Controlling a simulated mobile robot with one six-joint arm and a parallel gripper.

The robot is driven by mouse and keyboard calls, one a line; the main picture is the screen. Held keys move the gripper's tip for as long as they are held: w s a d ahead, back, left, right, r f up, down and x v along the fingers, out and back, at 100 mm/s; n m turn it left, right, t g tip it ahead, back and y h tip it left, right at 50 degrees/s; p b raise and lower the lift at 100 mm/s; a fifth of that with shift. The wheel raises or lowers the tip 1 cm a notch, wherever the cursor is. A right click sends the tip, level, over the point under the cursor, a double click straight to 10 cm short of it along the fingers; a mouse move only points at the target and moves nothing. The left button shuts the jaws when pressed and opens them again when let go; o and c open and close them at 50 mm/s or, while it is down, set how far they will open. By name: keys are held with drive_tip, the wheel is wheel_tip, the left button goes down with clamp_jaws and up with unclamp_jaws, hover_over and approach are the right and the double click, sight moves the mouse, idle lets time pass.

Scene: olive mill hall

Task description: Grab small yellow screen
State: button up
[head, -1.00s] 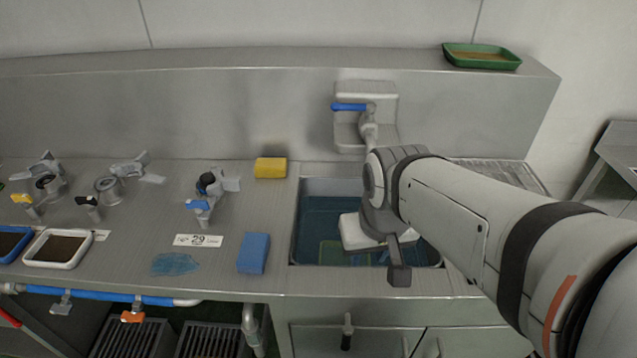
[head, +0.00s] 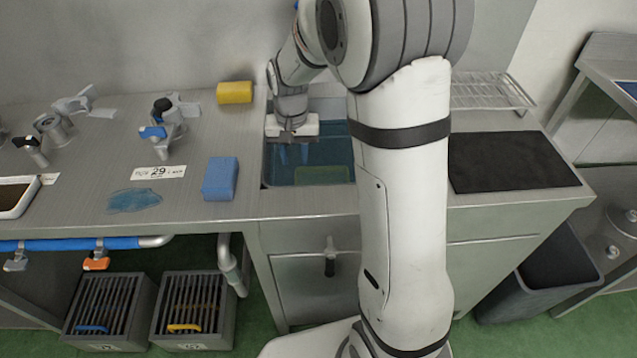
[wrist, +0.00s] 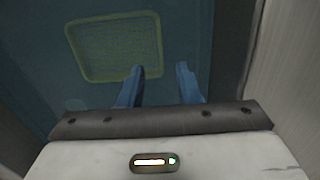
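The small yellow screen (wrist: 113,45) is a rounded rectangular mesh with a yellow rim, seen in the wrist view at upper left. It lies in the blue-tinted water of the sink (head: 309,185). The screen also shows in the head view (head: 322,175), looking greenish through the water near the sink's front. My gripper (wrist: 160,72) is open and empty, with its two fingers apart. The fingertips are by the screen's lower right corner in the wrist view, not around its rim. In the head view my gripper (head: 293,152) points down into the sink; its depth is unclear.
A blue sponge (head: 220,178) sits left of the sink and a yellow sponge (head: 234,92) behind it. A black mat (head: 512,162) and wire rack (head: 490,92) lie right. My arm hides the sink's right part.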

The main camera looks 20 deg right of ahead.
sight(296, 181)
wheel_tip(296, 181, down, 8)
drive_tip(key=shift+a+b, duration=0.1)
drive_tip(key=shift+b, duration=0.4)
drive_tip(key=shift+c, duration=0.3)
clamp_jaws()
